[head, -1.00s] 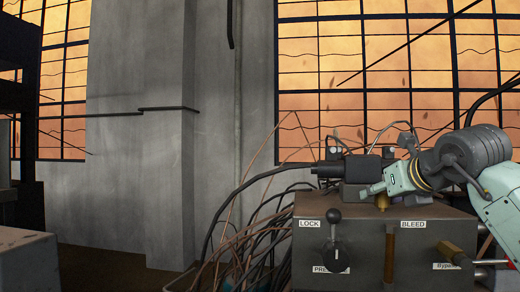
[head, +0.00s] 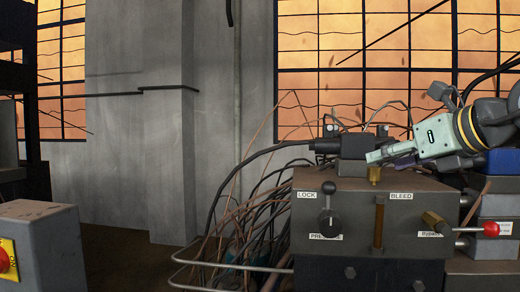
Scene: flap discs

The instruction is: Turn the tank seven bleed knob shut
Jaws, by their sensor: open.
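A dark metal box (head: 345,268) carries a BLEED label (head: 400,196) at its upper right front. A small brass knob (head: 375,174) stands upright on top, just left of and above that label. My gripper (head: 384,157) is open and reaches in from the right, tilted down to the left. Its fingertips are just above or beside the brass knob; depth and contact are unclear. A second brass knob (head: 435,221) sticks out of the front, above the Bypass label (head: 431,234). No tank number is readable.
A black-ball lever (head: 329,188) and a black dial (head: 330,223) sit by the LOCK label (head: 308,195). A red knob (head: 491,229) is at right. Cables (head: 245,215) crowd the left side. A grey box (head: 40,238) with a red button stands far left.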

